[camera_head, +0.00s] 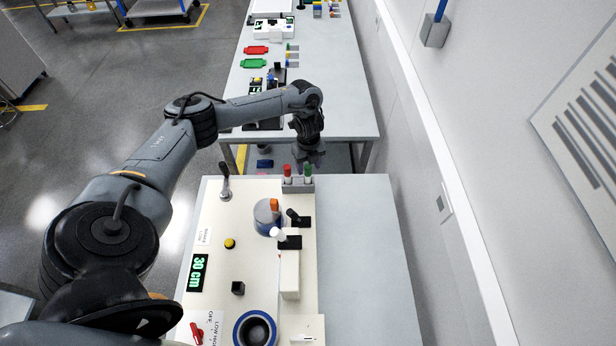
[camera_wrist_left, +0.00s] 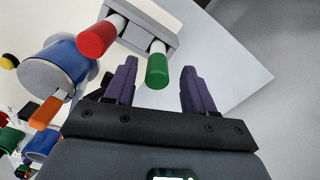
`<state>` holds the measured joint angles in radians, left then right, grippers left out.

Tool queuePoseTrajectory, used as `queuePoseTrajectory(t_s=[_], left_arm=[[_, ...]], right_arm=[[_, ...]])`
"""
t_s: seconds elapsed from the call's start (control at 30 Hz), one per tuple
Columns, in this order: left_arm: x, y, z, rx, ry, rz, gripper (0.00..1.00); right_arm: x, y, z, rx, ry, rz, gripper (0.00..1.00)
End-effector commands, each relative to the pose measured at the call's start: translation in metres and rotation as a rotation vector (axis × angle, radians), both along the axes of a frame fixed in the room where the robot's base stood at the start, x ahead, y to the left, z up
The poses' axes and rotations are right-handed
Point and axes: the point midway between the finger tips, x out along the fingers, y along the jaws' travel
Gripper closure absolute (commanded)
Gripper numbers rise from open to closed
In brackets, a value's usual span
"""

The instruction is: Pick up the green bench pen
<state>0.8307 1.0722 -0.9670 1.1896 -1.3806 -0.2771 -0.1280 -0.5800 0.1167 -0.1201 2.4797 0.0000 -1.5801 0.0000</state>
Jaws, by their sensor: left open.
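The green bench pen (camera_head: 308,173) stands in a small grey holder (camera_head: 298,188) at the far end of the bench panel, just right of a red pen (camera_head: 287,172). My left gripper (camera_head: 311,160) hangs just beyond and above the holder. In the left wrist view, the fingers of my left gripper (camera_wrist_left: 158,68) are apart, with the green pen (camera_wrist_left: 157,72) showing in the gap, nearer the left finger. I see no contact. The red pen (camera_wrist_left: 97,40) is outside the fingers, to the left. My right gripper is not in view.
A blue-and-grey drum (camera_head: 265,216) with an orange-ended item stands in front of the holder, and a white instrument (camera_head: 290,270) is nearer. A lever (camera_head: 225,180) rises at the left corner. The grey table's right side (camera_head: 360,250) is clear.

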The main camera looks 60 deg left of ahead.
Motion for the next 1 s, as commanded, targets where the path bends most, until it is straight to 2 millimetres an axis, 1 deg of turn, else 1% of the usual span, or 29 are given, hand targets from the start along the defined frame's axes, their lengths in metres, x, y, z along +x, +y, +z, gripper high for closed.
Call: queuePoseTrajectory(t_s=[0.17, 0.37, 0.4, 0.5, 0.63, 0.83, 0.87, 1.0], left_arm=[[-0.001, -0.001, -0.011, 0.0, 0.001, 0.0, 0.46], [-0.005, -0.003, -0.035, -0.001, 0.002, 0.0, 0.46], [-0.004, -0.003, -0.042, -0.001, 0.001, 0.001, 0.46], [-0.004, -0.003, -0.051, 0.0, 0.0, 0.001, 0.46], [-0.003, -0.003, -0.056, 0.0, -0.001, 0.0, 0.46], [-0.003, -0.003, -0.057, 0.0, -0.001, -0.001, 0.46], [-0.003, -0.003, -0.057, 0.0, -0.001, -0.001, 0.49], [-0.003, -0.003, -0.056, 0.0, -0.001, -0.001, 0.7]], right_arm=[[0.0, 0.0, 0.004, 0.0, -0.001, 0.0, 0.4], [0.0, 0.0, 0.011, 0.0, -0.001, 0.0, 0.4], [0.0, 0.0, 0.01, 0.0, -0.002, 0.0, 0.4], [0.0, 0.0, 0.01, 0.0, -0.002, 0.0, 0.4], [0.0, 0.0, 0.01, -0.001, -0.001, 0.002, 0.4], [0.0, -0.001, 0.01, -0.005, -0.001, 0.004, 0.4], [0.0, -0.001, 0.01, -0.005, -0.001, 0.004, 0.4], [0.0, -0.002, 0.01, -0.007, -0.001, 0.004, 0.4]])
